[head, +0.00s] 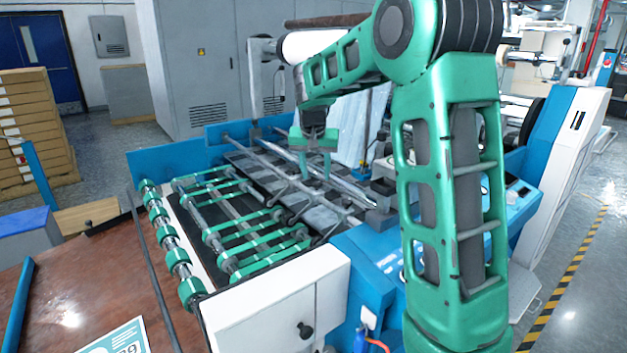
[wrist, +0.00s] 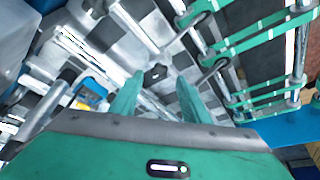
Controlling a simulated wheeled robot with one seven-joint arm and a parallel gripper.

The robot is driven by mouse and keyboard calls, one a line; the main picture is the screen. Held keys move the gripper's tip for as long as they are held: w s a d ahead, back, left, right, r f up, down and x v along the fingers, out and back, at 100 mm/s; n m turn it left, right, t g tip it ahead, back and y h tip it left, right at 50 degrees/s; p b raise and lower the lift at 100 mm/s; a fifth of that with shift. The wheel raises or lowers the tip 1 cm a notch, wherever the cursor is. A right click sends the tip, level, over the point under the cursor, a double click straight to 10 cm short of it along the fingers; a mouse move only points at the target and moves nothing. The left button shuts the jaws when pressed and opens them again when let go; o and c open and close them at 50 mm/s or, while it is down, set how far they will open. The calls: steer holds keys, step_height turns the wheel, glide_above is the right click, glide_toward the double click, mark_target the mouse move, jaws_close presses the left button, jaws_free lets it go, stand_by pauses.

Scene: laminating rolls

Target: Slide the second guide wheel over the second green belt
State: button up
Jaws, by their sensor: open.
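Green belts (head: 262,219) run over the rollers in the left part of the machine; they also show at the upper right of the wrist view (wrist: 262,97). Small dark guide wheels on curved metal arms stand along the belts' edge; one guide wheel (wrist: 215,63) shows just beyond my right finger in the wrist view. I cannot tell which wheel or belt counts as the second. My gripper (head: 317,172) is open above the metal bars, to the right of the belts. In the wrist view, a dark knob (wrist: 155,74) appears between its fingertips (wrist: 160,84), apart from both fingers.
Long metal bars (head: 345,183) cross the machine under my gripper. A blue side wall (head: 165,160) borders the belts at the back. A white cabinet (head: 285,305) stands at the front, and a brown table (head: 75,290) at the left. Air above the belts is clear.

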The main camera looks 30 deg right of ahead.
steer(key=v, duration=0.7)
steer(key=shift+r, duration=0.3)
steer(key=shift+s, duration=0.2)
